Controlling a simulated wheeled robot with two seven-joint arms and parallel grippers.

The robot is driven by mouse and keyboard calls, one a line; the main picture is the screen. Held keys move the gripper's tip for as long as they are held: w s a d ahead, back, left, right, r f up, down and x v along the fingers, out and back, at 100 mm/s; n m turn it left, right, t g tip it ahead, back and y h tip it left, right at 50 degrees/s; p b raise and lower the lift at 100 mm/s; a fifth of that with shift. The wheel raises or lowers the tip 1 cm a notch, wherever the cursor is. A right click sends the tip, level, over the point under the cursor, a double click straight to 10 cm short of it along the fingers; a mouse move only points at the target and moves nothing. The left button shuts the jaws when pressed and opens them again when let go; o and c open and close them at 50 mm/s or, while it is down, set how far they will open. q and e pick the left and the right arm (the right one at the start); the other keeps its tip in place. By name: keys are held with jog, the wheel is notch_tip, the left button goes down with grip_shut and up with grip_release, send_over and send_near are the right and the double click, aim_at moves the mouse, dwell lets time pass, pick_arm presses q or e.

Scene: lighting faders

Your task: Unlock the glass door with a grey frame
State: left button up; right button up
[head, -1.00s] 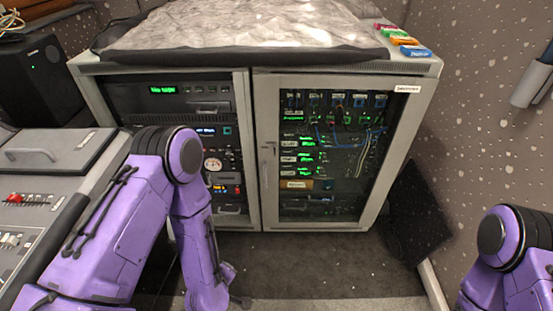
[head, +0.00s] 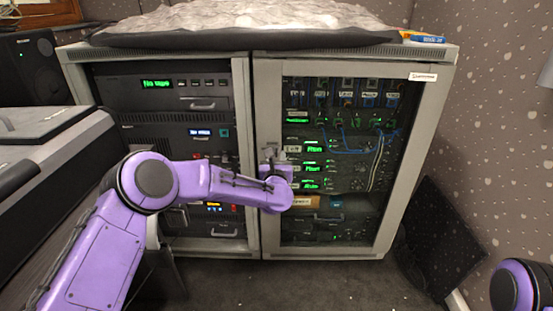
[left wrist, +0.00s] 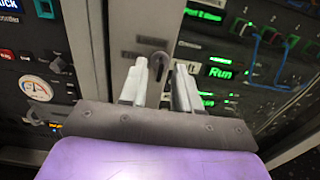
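The glass door (head: 350,215) has a grey frame (head: 268,105) and closes the right bay of the rack cabinet. It looks shut. In the left wrist view a dark latch or handle (left wrist: 156,66) sits on the frame (left wrist: 120,20). My left gripper (head: 274,158) is at the left edge of the door, close to the frame. In the left wrist view its two pale fingers (left wrist: 160,82) are apart, one on each side of the dark latch. I cannot tell whether they touch it. My right arm shows only at the lower right edge of the head view; its gripper is out of view.
The left bay of the cabinet (head: 242,120) holds lit equipment. A grey console (head: 40,155) stands at the left. A dark panel (head: 440,240) leans at the right wall. The dark floor in front of the door is clear.

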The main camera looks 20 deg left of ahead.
pick_arm(q)
jog(key=shift+w+a, duration=0.15)
jog(key=shift+w, duration=0.5)
jog(key=shift+c, duration=0.3)
grip_shut()
